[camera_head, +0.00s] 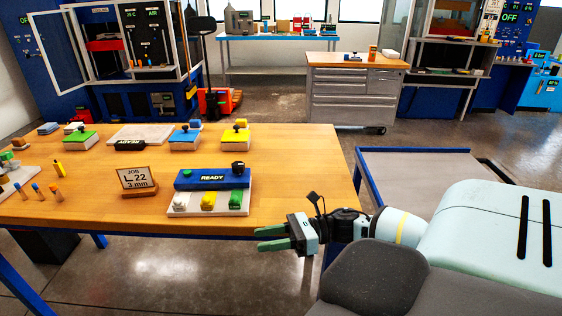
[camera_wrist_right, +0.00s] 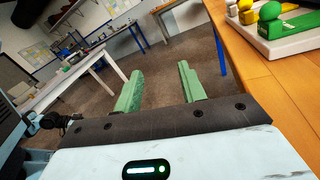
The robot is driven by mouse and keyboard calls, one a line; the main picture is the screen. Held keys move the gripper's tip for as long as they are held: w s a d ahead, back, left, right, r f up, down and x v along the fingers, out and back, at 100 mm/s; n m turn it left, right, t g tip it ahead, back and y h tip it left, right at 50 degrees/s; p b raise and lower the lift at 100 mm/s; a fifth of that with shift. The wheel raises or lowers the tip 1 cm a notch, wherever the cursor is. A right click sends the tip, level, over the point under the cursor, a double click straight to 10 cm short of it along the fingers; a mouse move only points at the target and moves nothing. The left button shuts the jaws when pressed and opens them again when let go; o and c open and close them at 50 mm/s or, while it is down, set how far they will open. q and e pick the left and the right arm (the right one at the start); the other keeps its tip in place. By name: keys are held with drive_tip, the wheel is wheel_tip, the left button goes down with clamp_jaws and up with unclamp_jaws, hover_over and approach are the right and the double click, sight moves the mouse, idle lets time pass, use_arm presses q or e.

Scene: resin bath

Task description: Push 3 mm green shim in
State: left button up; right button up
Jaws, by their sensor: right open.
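The green shim (camera_head: 236,200) is the rightmost of three coloured pieces at the front of a white base, below a blue block (camera_head: 212,179) marked READY. It also shows at the upper right of the right wrist view (camera_wrist_right: 290,22). How far it sits in is too small to tell. A yellow piece (camera_head: 208,201) and a white piece (camera_head: 181,202) stand left of it. My right gripper (camera_head: 272,238) is open and empty, just off the table's front edge, in front and to the right of the green shim. My left gripper is out of view.
A job card (camera_head: 136,178) reading L.22, 3 mm stands left of the base (camera_head: 243,212). Several small blocks and a grey plate (camera_head: 140,133) lie farther back on the wooden table (camera_head: 300,165). The table's right side is bare. A grey cart (camera_head: 415,175) stands to the right.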

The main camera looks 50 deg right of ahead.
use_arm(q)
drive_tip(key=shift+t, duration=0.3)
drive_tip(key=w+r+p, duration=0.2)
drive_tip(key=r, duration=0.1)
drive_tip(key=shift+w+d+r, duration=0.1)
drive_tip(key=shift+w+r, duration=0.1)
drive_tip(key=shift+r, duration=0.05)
use_arm(e)
drive_tip(key=s+a+f+m+t+h, duration=0.1)
drive_tip(key=s+a+f+m+h, duration=0.1)
drive_tip(key=m, duration=0.6)
drive_tip(key=s+a+f+m+t+h, duration=0.1)
drive_tip(key=s+a+f+m+h, duration=0.1)
drive_tip(key=s+f+m+h, duration=0.2)
drive_tip(key=s+a+f+m+t+h, duration=0.1)
drive_tip(key=s+a+f+m+h, duration=0.2)
drive_tip(key=f+m, duration=0.5)
drive_tip(key=m, duration=0.6)
drive_tip(key=shift+s+t+h, duration=0.2)
drive_tip(key=shift+t+h, duration=0.1)
drive_tip(key=shift+t, duration=0.1)
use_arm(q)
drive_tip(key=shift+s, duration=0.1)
